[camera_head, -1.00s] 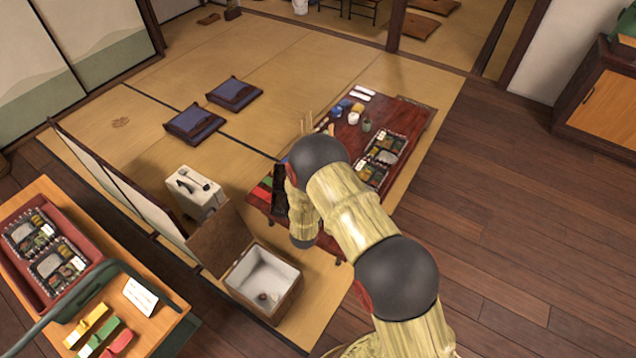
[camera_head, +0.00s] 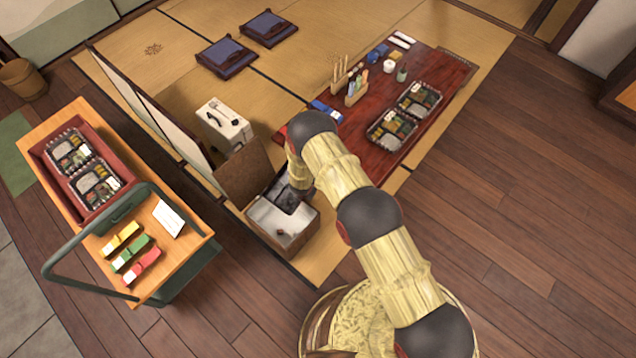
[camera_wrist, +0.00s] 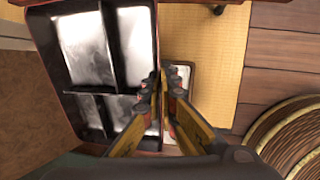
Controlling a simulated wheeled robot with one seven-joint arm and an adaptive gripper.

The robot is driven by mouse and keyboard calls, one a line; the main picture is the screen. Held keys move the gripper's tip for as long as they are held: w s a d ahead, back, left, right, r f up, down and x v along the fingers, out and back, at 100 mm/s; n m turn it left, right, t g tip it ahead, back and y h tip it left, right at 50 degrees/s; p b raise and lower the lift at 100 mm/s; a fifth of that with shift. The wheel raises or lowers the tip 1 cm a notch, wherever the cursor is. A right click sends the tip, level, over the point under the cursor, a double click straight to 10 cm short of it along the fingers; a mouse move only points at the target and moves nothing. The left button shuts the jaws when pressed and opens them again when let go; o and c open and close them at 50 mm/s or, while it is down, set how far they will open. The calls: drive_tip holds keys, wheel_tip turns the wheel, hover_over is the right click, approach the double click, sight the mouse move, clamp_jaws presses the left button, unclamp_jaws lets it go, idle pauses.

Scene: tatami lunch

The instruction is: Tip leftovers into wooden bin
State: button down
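The wooden bin (camera_head: 296,240) is an open box with a white lining, standing on the tatami edge with its brown lid (camera_head: 243,176) raised behind it. A dark divided lunch box (camera_head: 284,194) is over the bin's far part, and my arm reaches down to it. In the wrist view the lunch box (camera_wrist: 103,48) shows shiny, pale compartments with no food visible in them. My gripper (camera_wrist: 160,92) has its two fingers closed on the box's right wall. In the head view my arm hides the fingers. I cannot tell whether the box touches the bin.
A low red table (camera_head: 440,115) holds two filled lunch boxes at the right back. A white box (camera_head: 222,122) and a folding screen (camera_head: 150,105) are behind. Wooden floor at right is clear.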

drive_tip(key=shift+m+g+y, duration=0.3)
drive_tip(key=shift+g+y, duration=0.1)
drive_tip(key=shift+g, duration=0.2)
drive_tip(key=s+a, duration=0.3)
drive_tip(key=shift+a+f, duration=0.25)
drive_tip(key=shift+a, duration=0.15)
drive_tip(key=shift+s+a, duration=0.7)
drive_tip(key=shift+s, duration=0.1)
drive_tip(key=shift+s+a+f+g+y, duration=0.15)
drive_tip(key=shift+s+a+g+y, duration=0.15)
drive_tip(key=shift+s+g+y, duration=0.15)
drive_tip(key=shift+g, duration=0.35)
drive_tip(key=shift+y, duration=0.25)
drive_tip(key=shift+w+d+m, duration=0.3)
drive_tip(key=shift+w+m, duration=0.1)
drive_tip(key=shift+m, duration=0.2)
drive_tip(key=shift+w+d+m, duration=0.15)
drive_tip(key=shift+d+m, duration=0.2)
drive_tip(key=shift+m, duration=0.05)
drive_tip(key=shift+d, duration=0.1)
